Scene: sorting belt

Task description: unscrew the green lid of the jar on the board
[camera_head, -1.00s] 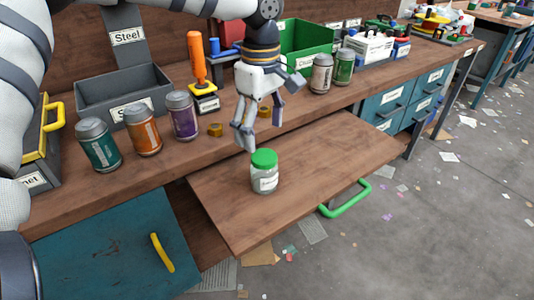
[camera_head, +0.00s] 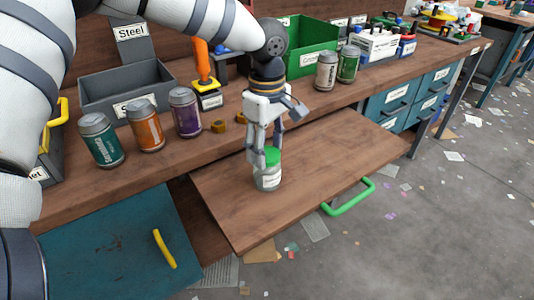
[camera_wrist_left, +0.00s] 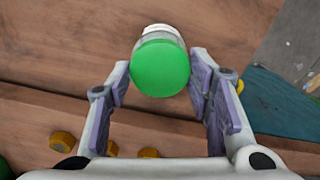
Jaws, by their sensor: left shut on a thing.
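The jar (camera_head: 268,183) stands upright on the pulled-out wooden board (camera_head: 320,165); it is clear with a white label. Its green lid (camera_head: 273,156) is on top and shows as a round green disc in the left wrist view (camera_wrist_left: 160,70). My left gripper (camera_head: 264,158) reaches down from above, with one finger on each side of the lid, shut on it. The fingers hide part of the lid in the head view. My right gripper is not in view.
Teal, orange and purple canisters (camera_head: 186,112) stand on the bench behind, left of the brass nuts (camera_head: 219,126). Two more canisters (camera_head: 327,70) stand near the green bin (camera_head: 312,45). A green handle (camera_head: 348,198) fronts the board. The board's right part is clear.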

